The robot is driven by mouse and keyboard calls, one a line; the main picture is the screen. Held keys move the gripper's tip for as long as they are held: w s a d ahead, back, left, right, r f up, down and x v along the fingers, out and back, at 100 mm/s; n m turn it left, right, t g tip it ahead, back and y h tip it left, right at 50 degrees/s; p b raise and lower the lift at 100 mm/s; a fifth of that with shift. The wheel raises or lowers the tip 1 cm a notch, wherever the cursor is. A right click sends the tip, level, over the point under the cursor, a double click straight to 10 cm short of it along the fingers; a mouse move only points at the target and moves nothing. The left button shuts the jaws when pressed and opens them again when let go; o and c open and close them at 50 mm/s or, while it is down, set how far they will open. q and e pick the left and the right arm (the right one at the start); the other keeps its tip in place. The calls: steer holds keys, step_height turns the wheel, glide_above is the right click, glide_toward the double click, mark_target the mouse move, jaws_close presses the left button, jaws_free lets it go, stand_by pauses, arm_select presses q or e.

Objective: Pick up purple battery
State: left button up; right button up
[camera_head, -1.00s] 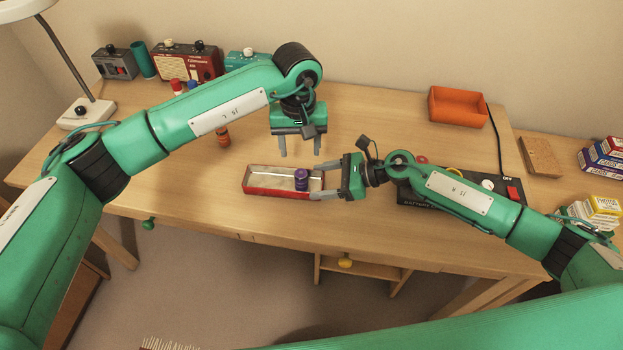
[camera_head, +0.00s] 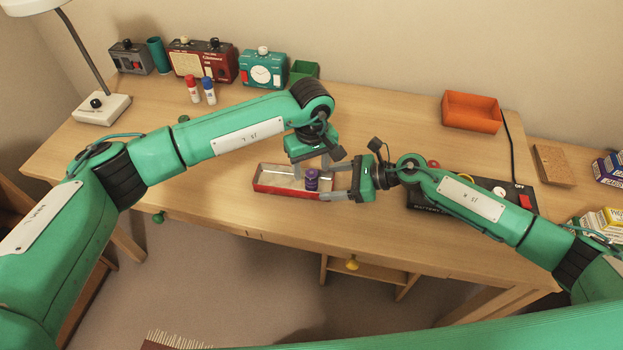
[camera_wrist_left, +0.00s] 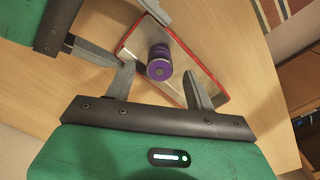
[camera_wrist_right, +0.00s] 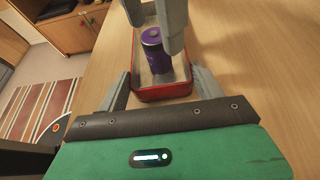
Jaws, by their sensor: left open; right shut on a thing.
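The purple battery (camera_head: 312,180) stands upright in a shallow red-rimmed tray (camera_head: 285,195) on the desk. It also shows in the left wrist view (camera_wrist_left: 159,66) and the right wrist view (camera_wrist_right: 154,52). My left gripper (camera_head: 310,170) is open above the tray, pointing down. In the left wrist view its fingers (camera_wrist_left: 160,88) are spread on either side of the battery, apart from it.
An orange bin (camera_head: 471,111) is at the back right. A black box (camera_head: 430,198) lies under my right arm. Red and blue-white small bottles (camera_head: 200,90), a teal clock (camera_head: 263,68) and a lamp (camera_head: 102,107) stand at the back left. The desk front is clear.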

mark_target(311, 172)
arm_select(q)
step_height(311, 172, down, 5)
steer(key=shift+f, duration=0.1)
steer(key=c, duration=1.1)
